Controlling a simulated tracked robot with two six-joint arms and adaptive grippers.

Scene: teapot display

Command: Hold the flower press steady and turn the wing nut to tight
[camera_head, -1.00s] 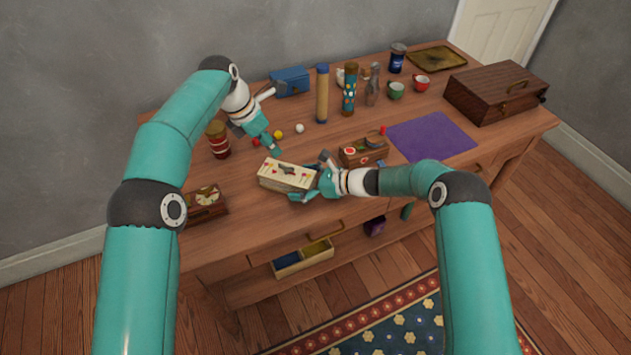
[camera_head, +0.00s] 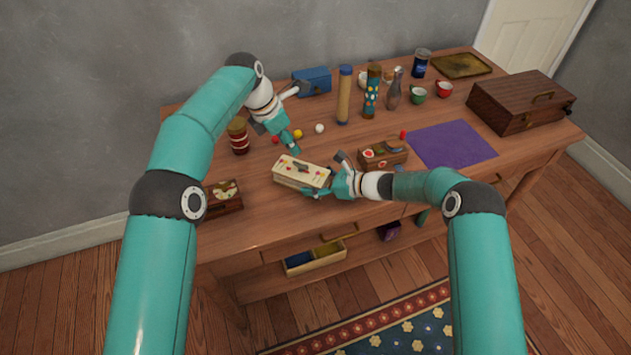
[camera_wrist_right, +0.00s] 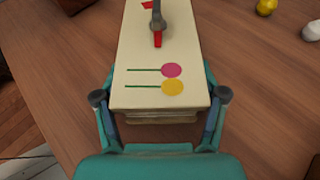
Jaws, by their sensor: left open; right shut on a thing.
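The flower press (camera_head: 301,174) is a cream block with painted flowers on its top, lying near the table's front edge. It also shows in the right wrist view (camera_wrist_right: 145,85), where layered edges are seen below its top. The dark grey wing nut (camera_wrist_right: 157,18) stands on the middle of the top, over a red mark. My right gripper (camera_head: 335,180) is shut on the near right end of the press, with one finger on each side (camera_wrist_right: 157,118). My left gripper (camera_head: 297,120) is open and empty, above and behind the press, apart from the wing nut.
A wooden box with painted pictures (camera_head: 383,154) stands just right of my right gripper. A red-banded jar (camera_head: 238,136) and small balls (camera_head: 319,128) lie behind the press. A purple cloth (camera_head: 450,145) and a brown case (camera_head: 519,101) are at the right.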

